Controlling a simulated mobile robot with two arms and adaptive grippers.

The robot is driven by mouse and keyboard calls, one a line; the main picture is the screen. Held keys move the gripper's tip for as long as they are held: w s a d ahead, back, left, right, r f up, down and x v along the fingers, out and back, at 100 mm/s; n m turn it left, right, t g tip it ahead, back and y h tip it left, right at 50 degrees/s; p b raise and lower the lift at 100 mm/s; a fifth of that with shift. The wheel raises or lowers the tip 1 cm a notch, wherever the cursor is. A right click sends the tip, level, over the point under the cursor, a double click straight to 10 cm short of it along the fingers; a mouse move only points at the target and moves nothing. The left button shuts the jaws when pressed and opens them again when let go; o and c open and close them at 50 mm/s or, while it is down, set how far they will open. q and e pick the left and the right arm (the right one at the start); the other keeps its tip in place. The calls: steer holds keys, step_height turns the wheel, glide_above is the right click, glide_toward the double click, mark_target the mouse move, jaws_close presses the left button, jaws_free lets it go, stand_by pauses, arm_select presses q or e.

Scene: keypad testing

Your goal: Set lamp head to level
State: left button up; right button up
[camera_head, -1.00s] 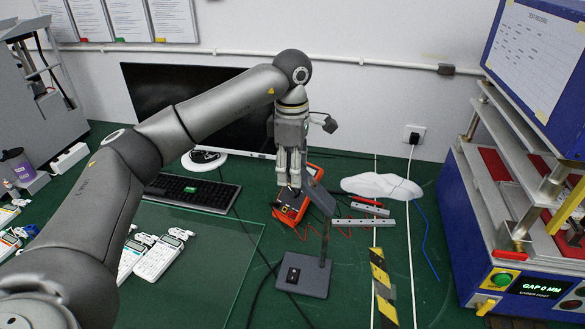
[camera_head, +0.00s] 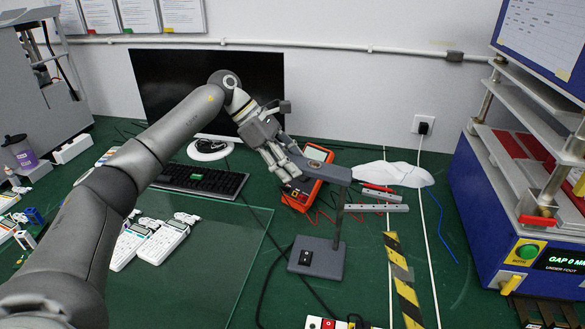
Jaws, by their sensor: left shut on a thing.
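The grey desk lamp stands on a flat square base (camera_head: 317,258) with a dark switch, on the green table. Its thin post rises to a flat lamp head (camera_head: 328,171), which now lies close to level. My left gripper (camera_head: 291,171) comes in from the upper left, tilted, with its fingers shut on the left end of the lamp head. The fingers partly hide that end. My right gripper is not in view.
An orange multimeter (camera_head: 302,193) with red leads lies behind the lamp head. A keyboard (camera_head: 203,181) and monitor (camera_head: 183,84) stand behind left. A metal bar (camera_head: 376,207) and white cloth (camera_head: 385,174) lie right. A blue press (camera_head: 487,220) stands far right.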

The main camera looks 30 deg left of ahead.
arm_select(q)
steer(key=shift+a+f+h+b, duration=0.1)
steer(key=shift+f+h+b, duration=0.3)
steer(key=shift+f+b, duration=0.4)
steer(key=shift+f+t+h+b, duration=0.3)
steer(key=shift+h+b, duration=0.1)
steer(key=shift+b, duration=0.15)
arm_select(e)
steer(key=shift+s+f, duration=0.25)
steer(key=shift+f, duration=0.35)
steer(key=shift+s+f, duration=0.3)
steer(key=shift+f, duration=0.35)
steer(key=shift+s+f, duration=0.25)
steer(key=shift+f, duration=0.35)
arm_select(q)
steer(key=o, duration=1.5)
steer(key=shift+c, duration=0.2)
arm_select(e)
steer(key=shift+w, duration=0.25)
arm_select(q)
steer(key=shift+r, duration=0.1)
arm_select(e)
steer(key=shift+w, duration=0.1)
arm_select(q)
steer(key=v, duration=1.1)
steer(key=shift+a+r, duration=0.15)
steer(key=shift+a, duration=0.2)
